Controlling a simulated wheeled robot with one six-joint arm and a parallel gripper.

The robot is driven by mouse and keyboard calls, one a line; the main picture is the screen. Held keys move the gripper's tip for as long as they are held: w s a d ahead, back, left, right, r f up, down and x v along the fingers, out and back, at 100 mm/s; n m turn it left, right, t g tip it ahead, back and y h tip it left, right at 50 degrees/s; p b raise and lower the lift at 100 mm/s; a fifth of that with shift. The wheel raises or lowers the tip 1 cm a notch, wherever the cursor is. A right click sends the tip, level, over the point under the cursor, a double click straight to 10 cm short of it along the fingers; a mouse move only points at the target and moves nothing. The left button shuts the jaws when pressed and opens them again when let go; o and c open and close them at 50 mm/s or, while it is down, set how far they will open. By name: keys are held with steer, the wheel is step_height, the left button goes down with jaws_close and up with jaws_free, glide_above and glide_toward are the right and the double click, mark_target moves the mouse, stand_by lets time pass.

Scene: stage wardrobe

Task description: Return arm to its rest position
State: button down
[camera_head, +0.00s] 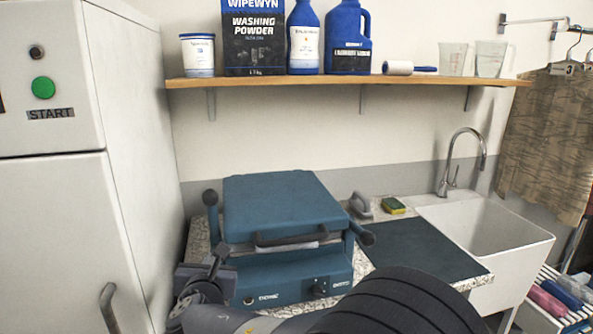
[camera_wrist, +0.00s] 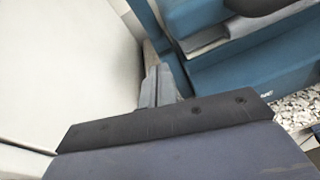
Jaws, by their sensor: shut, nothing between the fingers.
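My gripper (camera_head: 220,252) is at the lower middle of the head view, in front of the left side of the blue press (camera_head: 284,203). In the wrist view the two grey fingers of my gripper (camera_wrist: 157,82) are together, with nothing between them. They point into the gap between a pale cabinet side and the blue press (camera_wrist: 225,75). My arm crosses the bottom of the head view and hides part of the counter's front. The press has its lid down, with a dark handle at the front.
A white cabinet (camera_head: 140,160) with a green START button stands close on the left. The speckled counter (camera_head: 365,265) holds a dark mat (camera_head: 425,248), a sponge (camera_head: 393,205) and a grey-handled item (camera_head: 361,205). A sink (camera_head: 490,228) is right. A shelf (camera_head: 340,80) with bottles hangs above.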

steer(key=shift+s+f+t+y+b, duration=0.15)
steer(key=shift+f+t+b, duration=0.65)
steer(key=shift+b, duration=1.6)
steer(key=shift+f+t+y+b, duration=0.15)
steer(key=shift+f+t+b, duration=0.6)
steer(key=shift+b, duration=1.65)
steer(key=shift+f+b, duration=0.3)
steer(key=shift+b, duration=0.15)
steer(key=shift+f, duration=0.1)
steer(key=shift+d, duration=0.15)
